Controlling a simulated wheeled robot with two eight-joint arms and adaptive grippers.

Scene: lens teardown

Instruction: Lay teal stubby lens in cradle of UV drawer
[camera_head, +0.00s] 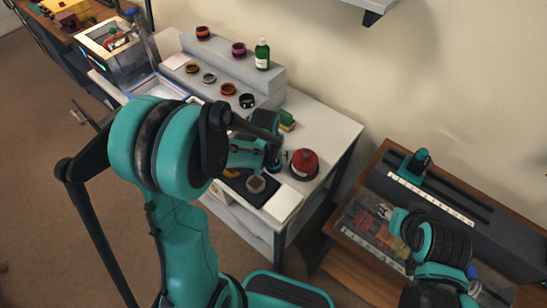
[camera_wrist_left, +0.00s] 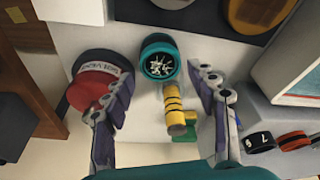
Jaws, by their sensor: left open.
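The teal stubby lens (camera_wrist_left: 158,60) stands on the white tabletop in the left wrist view, its open end facing the camera with pale specks inside. In the head view I cannot make it out behind my arm. My left gripper (camera_wrist_left: 160,80) is open, with its fingers to either side of the lens and a gap at each side. The UV box (camera_head: 118,48) stands at the far left of the bench, with what looks like its pulled-out drawer (camera_head: 153,86) in front, partly hidden by my arm. The cradle cannot be made out. My right gripper is at the lower right; its fingers are unclear.
A red-topped jar (camera_wrist_left: 92,82) stands close to my left finger, and a yellow banded cylinder (camera_wrist_left: 174,105) stands between the fingers. A grey stepped shelf (camera_head: 222,62) holds several rings and a green bottle (camera_head: 262,54). Bare tabletop (camera_head: 325,127) lies at the bench's right.

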